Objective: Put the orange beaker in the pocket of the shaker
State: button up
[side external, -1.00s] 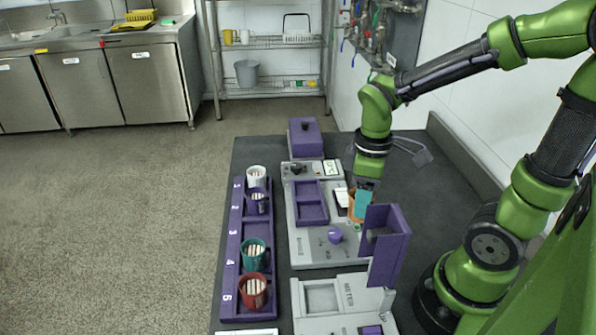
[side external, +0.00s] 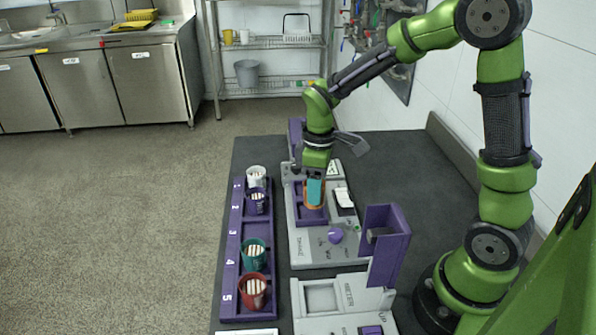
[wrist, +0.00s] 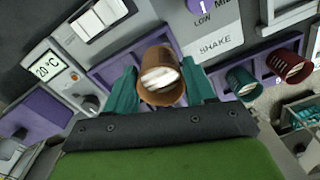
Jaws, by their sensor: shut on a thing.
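My gripper (side external: 315,191) has teal fingers shut on the orange beaker (side external: 307,206). In the wrist view the beaker (wrist: 158,57) sits upright between the two fingers (wrist: 161,88), with pale pieces inside. The shaker (side external: 334,249) is a grey unit with a purple recessed tray; its SHAKE label shows in the wrist view. The beaker is over the purple pocket area (side external: 318,219), and my gripper partly hides that area. I cannot tell whether the beaker's base touches the pocket floor.
A purple numbered rack (side external: 232,250) at left holds white (side external: 257,174), purple (side external: 257,206), green (side external: 253,257) and red (side external: 252,297) beakers. An upright purple holder (side external: 388,245) stands right of the shaker. A grey meter unit (side external: 335,300) is in front.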

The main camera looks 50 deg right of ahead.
jog(key=shift+w, duration=0.45)
jog(key=shift+w+f, duration=0.1)
jog(key=shift+f, duration=1.75)
jog(key=shift+f, duration=0.15)
jog(key=o, duration=1.1)
jog(key=shift+c, duration=0.2)
